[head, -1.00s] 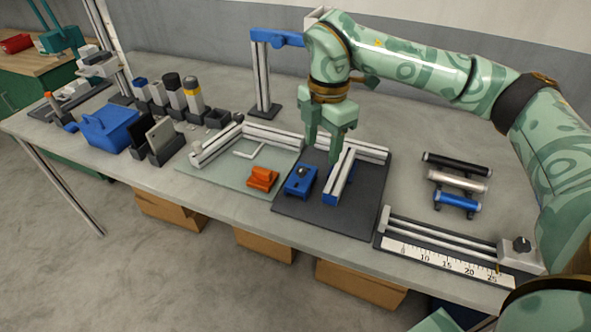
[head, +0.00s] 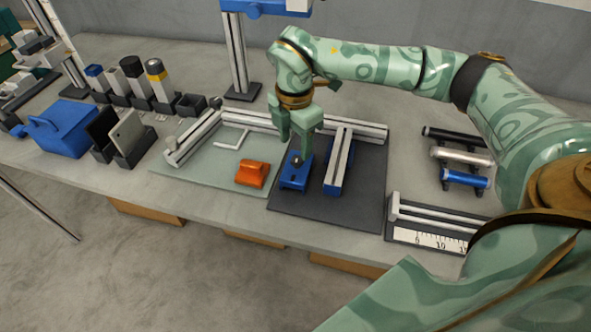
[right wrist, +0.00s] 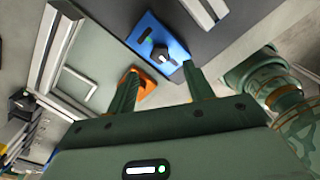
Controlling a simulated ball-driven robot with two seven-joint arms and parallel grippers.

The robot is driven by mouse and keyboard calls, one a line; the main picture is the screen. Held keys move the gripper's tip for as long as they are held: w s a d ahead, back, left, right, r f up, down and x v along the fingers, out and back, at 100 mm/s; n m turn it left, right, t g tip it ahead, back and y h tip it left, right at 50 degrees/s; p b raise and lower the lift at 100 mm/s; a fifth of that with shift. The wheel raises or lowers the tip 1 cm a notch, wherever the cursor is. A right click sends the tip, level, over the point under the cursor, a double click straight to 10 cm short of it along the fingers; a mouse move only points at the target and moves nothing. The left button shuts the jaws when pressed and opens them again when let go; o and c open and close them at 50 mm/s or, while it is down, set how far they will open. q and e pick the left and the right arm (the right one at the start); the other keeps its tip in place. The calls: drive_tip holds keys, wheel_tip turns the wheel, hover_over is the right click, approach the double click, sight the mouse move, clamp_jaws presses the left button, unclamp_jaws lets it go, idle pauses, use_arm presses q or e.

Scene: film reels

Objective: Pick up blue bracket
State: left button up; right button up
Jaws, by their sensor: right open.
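The blue bracket (head: 292,184), a small block with a dark knob on top, lies near the left edge of the dark mat (head: 340,213). My right gripper (head: 294,145) points down just above and behind it, with its fingers apart and nothing seen between them. In the right wrist view the blue bracket (right wrist: 141,38) lies beyond the open fingers (right wrist: 160,88), nearer the right finger. Whether that finger touches it is unclear. My left gripper is not in view.
An orange bracket (head: 252,172) lies left on the pale green mat (head: 198,168). A silver rail on a blue base (head: 338,168) stands right of the blue bracket. Metal rails (head: 262,122) border the back. A ruler fixture (head: 428,238) lies to the right.

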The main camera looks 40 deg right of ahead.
sight(297, 159)
drive_tip(key=shift+f, duration=0.25)
drive_tip(key=shift+s+f, duration=0.1)
drive_tip(key=shift+f, duration=0.15)
drive_tip(key=f, duration=0.1)
drive_tip(key=f+b, duration=0.1)
drive_tip(key=f, duration=0.2)
drive_tip(key=shift+d+f+b, duration=0.3)
drive_tip(key=shift+f+b, duration=0.05)
drive_tip(key=shift+f, duration=0.05)
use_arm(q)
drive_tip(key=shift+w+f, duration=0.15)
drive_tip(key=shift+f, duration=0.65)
use_arm(e)
drive_tip(key=shift+r, duration=0.1)
clamp_jaws()
